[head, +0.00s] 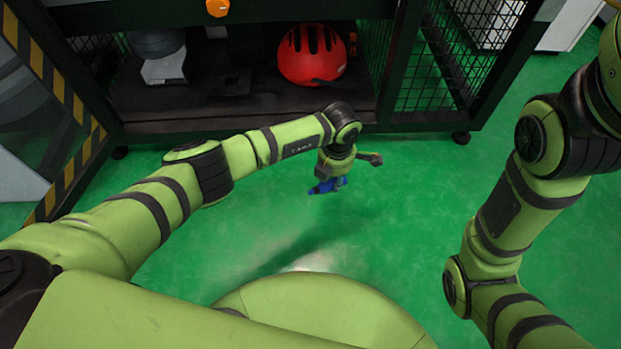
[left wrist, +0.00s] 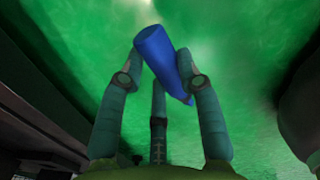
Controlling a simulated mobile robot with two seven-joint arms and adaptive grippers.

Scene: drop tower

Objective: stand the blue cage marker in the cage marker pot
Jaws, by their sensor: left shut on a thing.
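The blue cage marker (head: 326,187) is held in my left gripper (head: 333,181), above the green floor and in front of the dark cabinet. In the left wrist view the marker (left wrist: 163,60) lies tilted between the fingers of my left gripper (left wrist: 166,78), which is shut on it. One end of the marker points up and to the left in that view. The cage marker pot is not seen in either view. My right arm comes in at the right of the head view, but its gripper is out of the picture.
A dark cabinet with mesh sides stands ahead; its shelf (head: 230,112) holds a red helmet (head: 311,54) and a grey-black device (head: 162,58). A caster (head: 461,137) sits under its right corner. A yellow-black striped post (head: 62,100) is at the left. The green floor (head: 400,200) in front is clear.

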